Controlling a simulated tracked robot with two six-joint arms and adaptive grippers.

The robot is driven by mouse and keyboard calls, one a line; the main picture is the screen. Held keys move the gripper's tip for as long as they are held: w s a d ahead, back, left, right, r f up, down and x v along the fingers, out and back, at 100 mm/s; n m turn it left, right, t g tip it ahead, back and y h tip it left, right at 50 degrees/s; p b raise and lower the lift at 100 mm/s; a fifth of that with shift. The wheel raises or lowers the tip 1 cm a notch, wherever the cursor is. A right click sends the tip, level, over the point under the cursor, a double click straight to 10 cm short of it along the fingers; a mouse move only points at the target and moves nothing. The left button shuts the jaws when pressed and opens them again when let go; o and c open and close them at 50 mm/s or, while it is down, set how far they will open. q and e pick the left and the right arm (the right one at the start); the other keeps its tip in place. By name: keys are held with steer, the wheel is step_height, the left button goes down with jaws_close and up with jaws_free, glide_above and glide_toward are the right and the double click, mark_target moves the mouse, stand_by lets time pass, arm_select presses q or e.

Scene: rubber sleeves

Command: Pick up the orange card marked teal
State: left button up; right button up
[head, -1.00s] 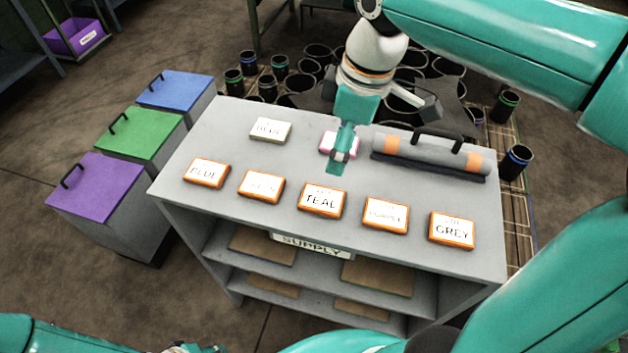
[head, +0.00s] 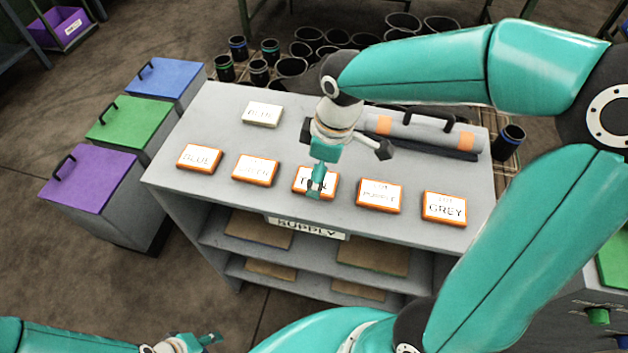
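The orange-edged card lettered TEAL (head: 331,187) lies flat on the grey bench top, in the middle of the front row. My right gripper (head: 316,190) points down over it and covers the middle of its lettering. The fingertips look close to or at the card; I cannot tell whether they touch it or how far apart they are. My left gripper (head: 200,342) is low at the bottom left, away from the bench and partly cut off by the frame edge. Its opening is not clear.
Orange-edged cards BLUE (head: 200,157), one faint (head: 256,169), PURPLE (head: 379,196) and GREY (head: 444,208) flank it. A pale card (head: 263,114) and a grey roll (head: 420,132) lie behind. Lidded bins (head: 92,178) stand left; black sleeves (head: 290,67) stand behind.

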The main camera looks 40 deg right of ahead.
steer(key=shift+w+a+f, duration=0.1)
steer(key=shift+w+f, duration=0.05)
steer(key=shift+f, duration=0.55)
steer(key=shift+w+f, duration=0.1)
steer(key=shift+f, duration=0.6)
steer(key=c, duration=1.2)
steer(key=shift+r, duration=0.1)
steer(key=shift+c, duration=0.2)
